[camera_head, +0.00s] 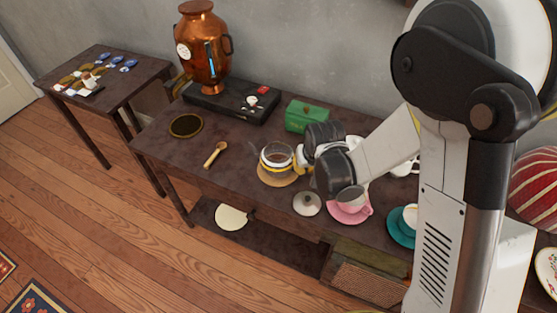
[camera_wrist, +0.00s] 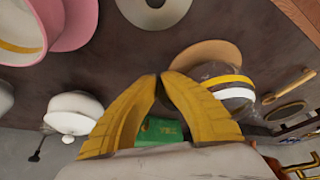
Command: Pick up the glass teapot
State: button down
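The glass teapot (camera_head: 277,156), clear with a yellow-and-white band, stands on a round cork mat (camera_head: 279,180) on the dark table. In the wrist view the teapot (camera_wrist: 232,92) is right of my fingers, partly behind the right one, with the cork mat (camera_wrist: 207,51) beside it. My gripper (camera_head: 299,158) is just right of the teapot in the head view. Its yellow fingers meet at the tips in the wrist view (camera_wrist: 163,80), with nothing visible between them. I cannot tell whether a finger touches the teapot. Its handle is not clear.
A green tin (camera_head: 306,116) is behind. A wooden spoon (camera_head: 215,154) and dark round mat (camera_head: 186,125) are left. A copper urn (camera_head: 204,50) stands at the back.

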jog(key=shift+r, duration=0.2)
dwell(0.3)
jog(key=shift+r+p, duration=0.85)
jog(key=shift+r, duration=0.4)
jog(key=s+d+r+p, duration=0.4)
jog(key=s+d+r, duration=0.3)
jog(key=d+r, duration=0.1)
jog(key=shift+s+d+p, duration=0.25)
jog(key=shift+s+p, duration=0.1)
jog(key=shift+p, duration=0.05)
